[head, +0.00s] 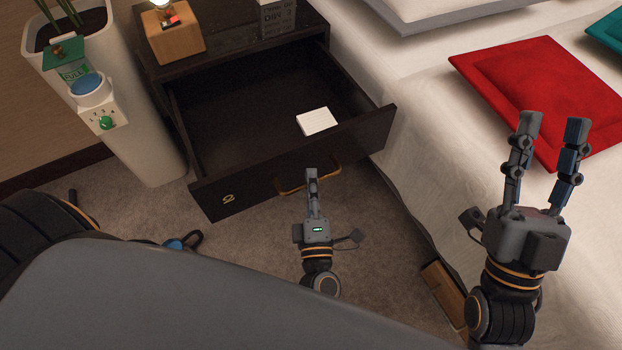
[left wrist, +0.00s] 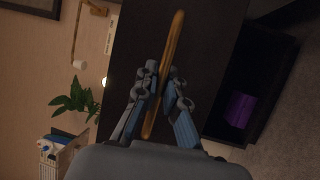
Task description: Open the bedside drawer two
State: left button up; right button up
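The bedside drawer two (head: 290,165) is dark, has a gold "2" on its front, and stands pulled well out of the nightstand. Its inside is visible, with a white notepad (head: 317,121) lying in it. The gold bar handle (head: 291,186) is on the drawer front. My left gripper (head: 312,175) is at this handle. In the left wrist view, its fingers (left wrist: 161,75) close on both sides of the gold handle (left wrist: 175,40). My right gripper (head: 550,120) is raised over the bed at the right, fingers apart and empty.
The nightstand top holds a wooden-based lamp (head: 175,40) and a dark box (head: 278,18). A white planter (head: 140,125) stands left of the drawer. The bed (head: 425,140) with a red cushion (head: 540,90) is close on the right.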

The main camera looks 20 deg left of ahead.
pick_arm(q)
jog(key=o, duration=0.5)
jog(key=shift+c, duration=0.2)
jog(key=v, duration=1.2)
jog(key=shift+f, duration=0.1)
